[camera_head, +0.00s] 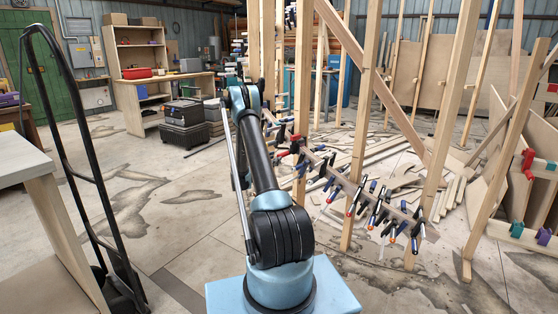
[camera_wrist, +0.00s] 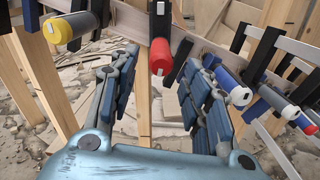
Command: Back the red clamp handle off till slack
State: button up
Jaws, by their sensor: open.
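In the wrist view, the red clamp handle (camera_wrist: 162,57) hangs from a dark clamp body at the wooden stringer, its white-marked end facing me. My gripper (camera_wrist: 164,88) is open, with one blue segmented finger on either side of the handle's line. The handle is just beyond the fingertips, and the gap between the fingers looks empty. I cannot tell whether either finger touches it.
A blue clamp handle (camera_wrist: 230,85) with a white end is close on the right, with more clamps beyond. Wooden posts (camera_head: 360,130) stand around the stringer. Floor to the left is mostly open.

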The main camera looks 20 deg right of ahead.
jog(key=shift+v, duration=2.55)
jog(key=shift+v, duration=1.2)
